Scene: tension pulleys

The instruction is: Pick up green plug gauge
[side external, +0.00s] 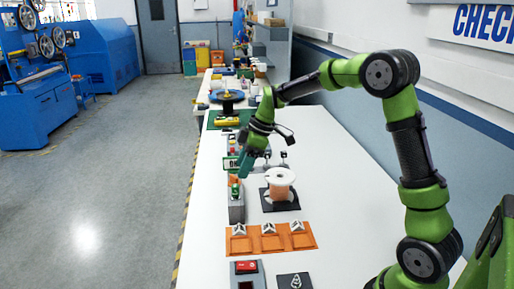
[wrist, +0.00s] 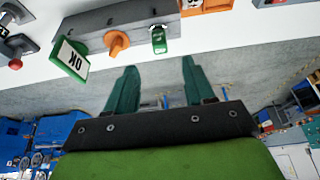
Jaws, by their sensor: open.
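The green plug gauge (wrist: 159,40) stands in a long grey rack (wrist: 95,24), with an orange gauge (wrist: 117,43) beside it. In the side external view the green plug gauge (side external: 235,189) is small, near the front part of the rack (side external: 237,213). A green-framed OK sign (wrist: 70,58) is at the rack's other end. My gripper (wrist: 160,63) is open and empty, its green fingers spread. In the wrist view the green gauge appears just beyond the gap between the fingertips. In the side external view my gripper (side external: 246,165) hangs above the rack's far part, apart from the green gauge.
A copper-coloured spool (side external: 281,191) stands on a black base right of the rack. An orange tray (side external: 268,246) with several white-topped parts lies in front. A red-topped box (side external: 246,267) and a dark plate (side external: 295,281) are nearer. The white table (side external: 345,190) is clear at right.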

